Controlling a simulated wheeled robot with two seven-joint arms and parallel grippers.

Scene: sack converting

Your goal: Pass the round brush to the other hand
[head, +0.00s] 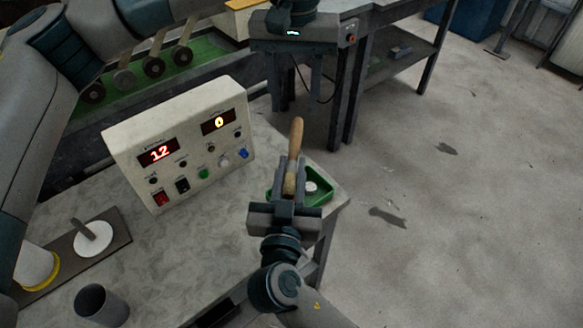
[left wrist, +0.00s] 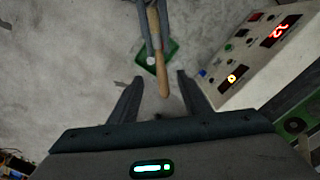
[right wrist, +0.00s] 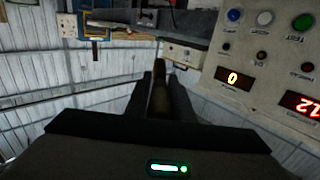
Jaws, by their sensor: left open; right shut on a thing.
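The round brush (head: 296,143) has a long tan wooden handle and stands roughly upright, handle end up. My right gripper (head: 289,181) is shut on its lower part, above the table's right corner. The brush also shows between the fingers in the right wrist view (right wrist: 159,98). My left gripper (head: 295,108) is open and empty, above and beyond the brush, with its fingers pointing down. In the left wrist view the handle's free end (left wrist: 163,85) appears between the open left fingertips (left wrist: 159,78), apart from both. The brush's lower end is partly hidden by the right gripper.
A control box (head: 180,140) with red and yellow displays stands on the table (head: 165,260) left of the brush. A green tray (head: 322,198) with a white round item lies behind the right gripper. A dark cup (head: 100,304) and a spindle plate (head: 118,226) are at left.

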